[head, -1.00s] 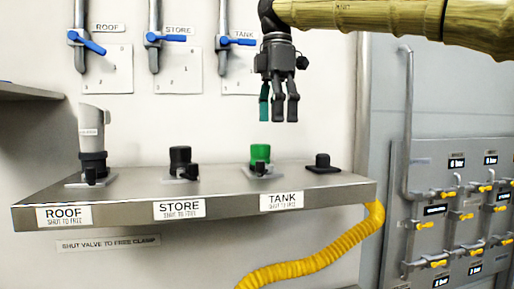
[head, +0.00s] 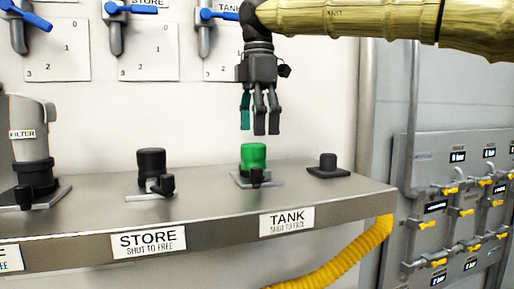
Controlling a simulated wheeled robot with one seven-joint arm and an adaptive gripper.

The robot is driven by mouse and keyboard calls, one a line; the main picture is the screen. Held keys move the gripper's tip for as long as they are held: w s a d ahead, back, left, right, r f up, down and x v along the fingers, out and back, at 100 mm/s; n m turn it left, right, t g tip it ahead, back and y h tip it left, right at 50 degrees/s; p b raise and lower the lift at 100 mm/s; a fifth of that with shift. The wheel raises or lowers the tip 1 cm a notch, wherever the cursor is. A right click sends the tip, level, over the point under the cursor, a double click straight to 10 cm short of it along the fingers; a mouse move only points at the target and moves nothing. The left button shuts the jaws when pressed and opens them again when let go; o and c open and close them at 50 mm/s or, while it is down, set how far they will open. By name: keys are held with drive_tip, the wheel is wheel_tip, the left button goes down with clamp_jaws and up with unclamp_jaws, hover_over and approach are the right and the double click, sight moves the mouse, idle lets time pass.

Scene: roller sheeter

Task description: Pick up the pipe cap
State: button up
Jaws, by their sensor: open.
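A green cap-like cylinder (head: 253,156) stands upright on the shelf above the TANK label, with a black clamp (head: 257,176) at its front. A black capped fitting (head: 151,163) stands above the STORE label, with its own clamp (head: 162,185). A smaller black round piece (head: 328,161) sits on a square base at the right. I cannot tell for sure which of these is the pipe cap. My gripper (head: 260,132) points down, open and empty, with its fingertips a little above the green cylinder in the picture. Its depth from the cylinder is unclear.
The metal shelf (head: 215,217) juts from the white wall. A grey FILTER pipe (head: 27,115) stands at its left. Blue-handled valves (head: 130,9) hang on the wall above. A yellow hose (head: 340,262) runs below the right end, near a panel of yellow valves (head: 470,212).

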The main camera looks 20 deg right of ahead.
sight(254, 144)
drive_tip(key=w+f, duration=0.2)
drive_tip(key=w, duration=0.1)
drive_tip(key=w+f+p, duration=0.1)
drive_tip(key=shift+w+a+f, duration=0.15)
drive_tip(key=shift+a+f, duration=0.15)
drive_tip(key=shift+s+d+f+p, duration=0.2)
drive_tip(key=shift+s+f+p, duration=0.2)
drive_tip(key=shift+f, duration=0.2)
drive_tip(key=shift+s+d+f+p, duration=0.2)
drive_tip(key=shift+s+f+p, duration=0.1)
drive_tip(key=shift+s+f, duration=0.35)
drive_tip(key=shift+f, duration=0.15)
drive_tip(key=shift+w+a+f, duration=0.3)
drive_tip(key=shift+w+f, duration=0.25)
drive_tip(key=shift+w, duration=0.25)
drive_tip(key=shift+s+d+r, duration=0.2)
drive_tip(key=shift+s, duration=0.25)
drive_tip(key=c, duration=0.5)
drive_tip(key=shift+s, duration=0.1)
drive_tip(key=c, duration=0.3)
drive_tip(key=shift+a, duration=0.1)
drive_tip(key=c, duration=0.3)
